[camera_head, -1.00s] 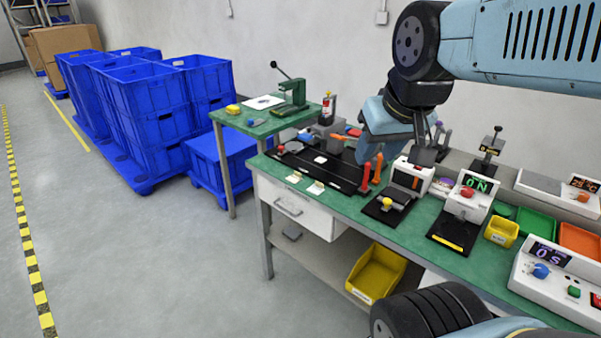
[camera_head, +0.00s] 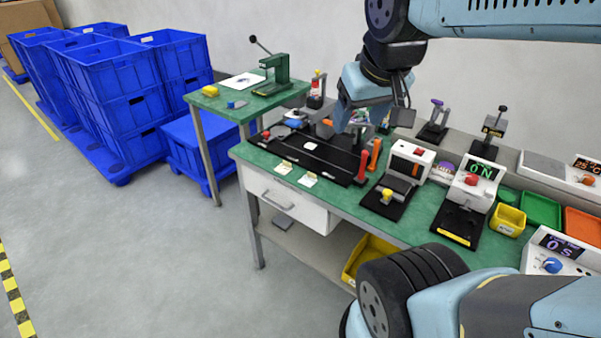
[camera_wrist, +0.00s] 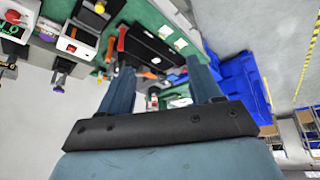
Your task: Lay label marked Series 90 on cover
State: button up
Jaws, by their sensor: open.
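Two small pale labels lie side by side near the front left edge of the green bench, a left one (camera_head: 283,168) and a right one (camera_head: 307,179); their print is too small to read. They also show in the wrist view as pale squares, one of them here (camera_wrist: 180,44). Behind them is a long black mat (camera_head: 335,163) with a small white piece (camera_head: 310,145) on it. I cannot tell which thing is the cover. My gripper (camera_head: 370,118) is open above the back of the bench, behind the mat; its spread fingers show in the wrist view (camera_wrist: 160,68).
Red and orange handled tools (camera_head: 374,155) stand at the mat's right end. Right of them are a white device (camera_head: 408,158), a black fixture (camera_head: 388,197) and a yellow bin (camera_head: 507,220). A green press (camera_head: 277,72) stands on the side table. Blue crates (camera_head: 125,80) fill the left.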

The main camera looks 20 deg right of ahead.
aim_at(311, 174)
jog(key=o, duration=0.4)
jog(key=w+f+n, duration=0.2)
jog(key=w+f+n+g+h, duration=0.1)
jog(key=w, duration=0.2)
jog(key=w+d+f+n+h, duration=0.1)
jog(key=w+f+n, duration=0.1)
jog(key=shift+w+f+n+g, duration=0.3)
jog(key=shift+w+f, duration=0.05)
jog(key=shift+w, duration=0.05)
jog(key=shift+c, duration=0.2)
jog(key=w+a+f+n, duration=0.35)
jog(key=f+n, duration=0.25)
jog(key=f, duration=0.3)
jog(key=w+a+f+n+g+h, duration=0.1)
jog(key=w+a+f+n, duration=0.2)
jog(key=w+f+n, duration=0.35)
jog(key=w+a+f+n, duration=0.3)
jog(key=f+n, duration=0.4)
jog(key=f, duration=0.4)
jog(key=w+d, duration=0.2)
jog(key=d, duration=0.1)
jog(key=w+d, duration=0.2)
jog(key=d, duration=0.1)
jog(key=w+d, duration=0.2)
jog(key=d, duration=0.1)
jog(key=shift+w+f, duration=0.25)
jog(key=shift+w, duration=0.15)
jog(key=shift+w+d+f, duration=0.2)
jog(key=shift+f, duration=0.3)
